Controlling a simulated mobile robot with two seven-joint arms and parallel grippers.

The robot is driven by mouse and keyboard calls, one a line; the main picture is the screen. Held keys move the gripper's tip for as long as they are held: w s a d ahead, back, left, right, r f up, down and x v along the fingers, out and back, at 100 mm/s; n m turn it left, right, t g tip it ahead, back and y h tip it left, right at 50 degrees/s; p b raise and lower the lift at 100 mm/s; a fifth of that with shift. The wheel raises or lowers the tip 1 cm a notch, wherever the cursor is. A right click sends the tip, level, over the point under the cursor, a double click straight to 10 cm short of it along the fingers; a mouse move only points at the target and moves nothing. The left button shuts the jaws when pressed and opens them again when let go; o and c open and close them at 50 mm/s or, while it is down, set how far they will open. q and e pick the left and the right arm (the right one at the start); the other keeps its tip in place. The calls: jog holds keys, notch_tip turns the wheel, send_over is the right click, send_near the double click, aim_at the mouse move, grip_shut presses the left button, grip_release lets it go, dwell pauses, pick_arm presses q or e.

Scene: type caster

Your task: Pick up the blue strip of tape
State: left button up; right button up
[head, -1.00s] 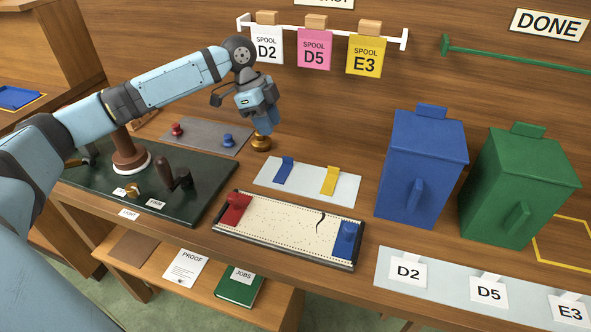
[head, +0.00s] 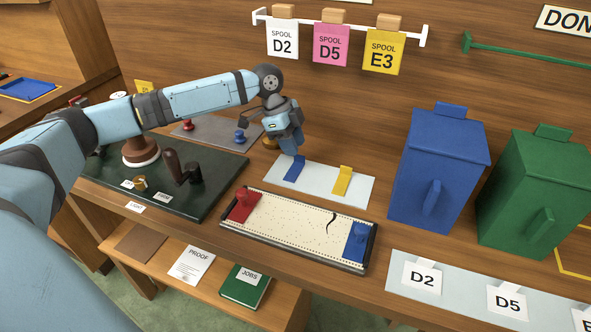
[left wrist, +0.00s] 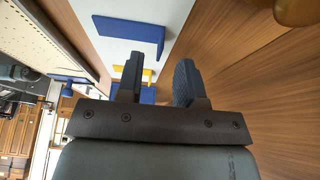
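The blue strip of tape (head: 295,170) lies on a pale blue-grey sheet (head: 318,182) on the bench, its far end bent upward. In the left wrist view it shows as a blue strip (left wrist: 128,27) on the pale sheet. My left gripper (head: 291,150) points down just above and behind the strip's far end; any contact is unclear. In the left wrist view its two fingers (left wrist: 158,80) are apart with nothing held between them. A yellow strip (head: 342,180) lies on the same sheet to the right. My right gripper is out of view.
A perforated tray (head: 292,226) with a red block (head: 243,205) and a blue block (head: 358,241) lies in front of the sheet. A brass knob (head: 270,143) stands behind my left gripper. A blue bin (head: 432,175) stands to the right.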

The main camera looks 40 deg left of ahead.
aim_at(294, 168)
pick_arm(q)
jog(key=x, duration=0.3)
jog(key=shift+d, duration=0.15)
grip_shut()
